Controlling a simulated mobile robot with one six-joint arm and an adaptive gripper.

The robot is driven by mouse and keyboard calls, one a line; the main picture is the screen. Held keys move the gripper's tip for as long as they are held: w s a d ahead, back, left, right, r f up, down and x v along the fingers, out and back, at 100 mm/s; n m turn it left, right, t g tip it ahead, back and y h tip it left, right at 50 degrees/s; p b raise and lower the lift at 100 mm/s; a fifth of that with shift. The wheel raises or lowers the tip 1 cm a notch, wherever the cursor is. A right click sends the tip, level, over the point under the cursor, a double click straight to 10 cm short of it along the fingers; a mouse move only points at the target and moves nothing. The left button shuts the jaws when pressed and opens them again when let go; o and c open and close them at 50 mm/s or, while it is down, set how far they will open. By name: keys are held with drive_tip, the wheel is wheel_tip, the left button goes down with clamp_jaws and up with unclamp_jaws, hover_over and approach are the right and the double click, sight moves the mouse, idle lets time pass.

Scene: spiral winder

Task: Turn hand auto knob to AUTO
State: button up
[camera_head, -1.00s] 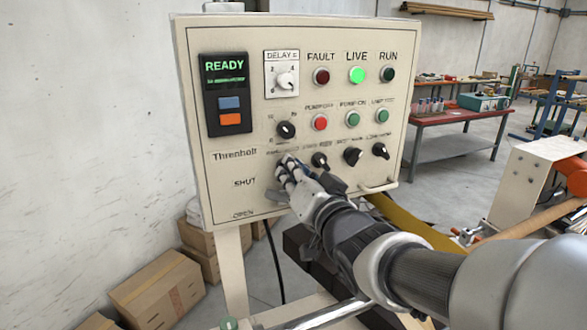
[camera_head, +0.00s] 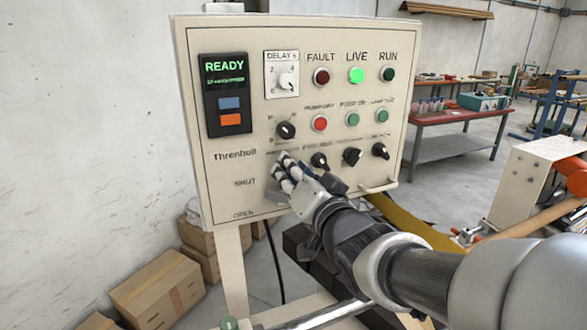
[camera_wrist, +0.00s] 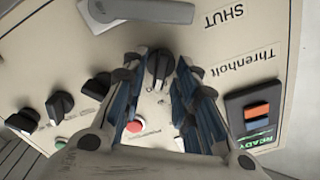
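The upright control panel (camera_head: 250,100) carries several black knobs. In the wrist view, which is upside down to the panel, one dark round knob (camera_wrist: 158,68) with a light pointer mark sits between my gripper's fingertips (camera_wrist: 160,72). It appears to be the leftmost knob of the lower row. Both fingers are spread, one on each side of it, and I cannot tell whether they touch it. In the head view, my gripper (camera_head: 285,172) is at the panel's lower middle and hides that knob. The small label above it is unreadable.
Other lower-row knobs (camera_head: 319,160) are just right of my gripper. A dial knob (camera_head: 286,130) and a red button (camera_head: 320,123) are above. A grey lever (camera_wrist: 140,12) is near the SHUT label. Cardboard boxes (camera_head: 155,290) stand on the floor.

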drive_tip(key=shift+s, duration=0.15)
drive_tip(key=v, duration=0.7)
drive_tip(key=shift+s+d, duration=0.1)
drive_tip(key=shift+d, duration=0.1)
drive_tip(key=s+d+f+g+h+b, duration=0.1)
drive_tip(key=s+d+f+g+h, duration=0.15)
drive_tip(key=d+f, duration=0.25)
drive_tip(key=s+d+f+g+h, duration=0.2)
drive_tip(key=s+d+f+h, duration=0.2)
drive_tip(key=d+f, duration=0.1)
drive_tip(key=s+f+n+g, duration=0.1)
drive_tip(key=s+f+g, duration=0.2)
drive_tip(key=s, duration=0.5)
drive_tip(key=s+d+f+n+g+b, duration=0.1)
drive_tip(key=s+f+g, duration=0.3)
drive_tip(key=s+f, duration=0.2)
drive_tip(key=s, duration=0.2)
drive_tip(key=shift+s+n, duration=0.3)
drive_tip(key=shift+n, duration=0.1)
drive_tip(key=shift+d, duration=0.1)
